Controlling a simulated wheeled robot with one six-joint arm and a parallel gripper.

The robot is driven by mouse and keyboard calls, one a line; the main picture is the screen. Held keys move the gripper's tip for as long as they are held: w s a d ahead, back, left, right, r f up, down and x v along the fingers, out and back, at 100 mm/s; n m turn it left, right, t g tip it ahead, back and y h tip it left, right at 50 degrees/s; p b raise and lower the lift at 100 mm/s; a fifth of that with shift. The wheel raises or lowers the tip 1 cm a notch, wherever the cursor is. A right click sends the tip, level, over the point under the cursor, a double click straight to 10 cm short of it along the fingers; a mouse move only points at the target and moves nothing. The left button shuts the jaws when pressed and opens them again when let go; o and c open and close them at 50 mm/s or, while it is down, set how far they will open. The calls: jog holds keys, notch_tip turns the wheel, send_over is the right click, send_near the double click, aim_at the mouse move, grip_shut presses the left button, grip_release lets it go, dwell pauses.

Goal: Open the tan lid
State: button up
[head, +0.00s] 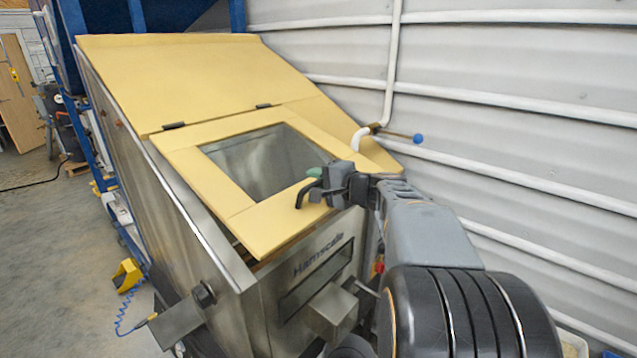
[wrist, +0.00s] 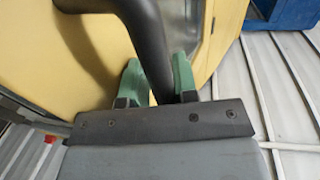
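The tan lid (head: 190,160) is a framed panel with a clear window (head: 262,160), hinged at its upper edge on the sloping top of a steel hopper. Its lower front edge appears slightly above the hopper's rim, with a narrow gap below. A black curved handle (head: 304,192) sits at the lid's lower right. My gripper (head: 316,184) is at this handle. In the wrist view, the black handle bar (wrist: 146,35) runs between the two green fingertips (wrist: 157,78), which look closed against both its sides. The handle's lower end is hidden behind my gripper.
The steel hopper body (head: 185,215) stands below the lid, with a fixed tan upper panel (head: 170,80) behind the hinges. A white corrugated wall (head: 530,110) with pipes and a blue-knobbed lever (head: 417,138) is close on the right. Open floor (head: 45,260) lies left.

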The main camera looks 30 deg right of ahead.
jog(key=r+v, duration=0.1)
jog(key=v, duration=1.5)
jog(key=shift+w+a+r+b, duration=0.2)
jog(key=shift+r+b, duration=0.1)
jog(key=shift+b, duration=0.15)
dwell(0.6)
jog(key=shift+f, duration=0.1)
jog(key=shift+c, duration=0.4)
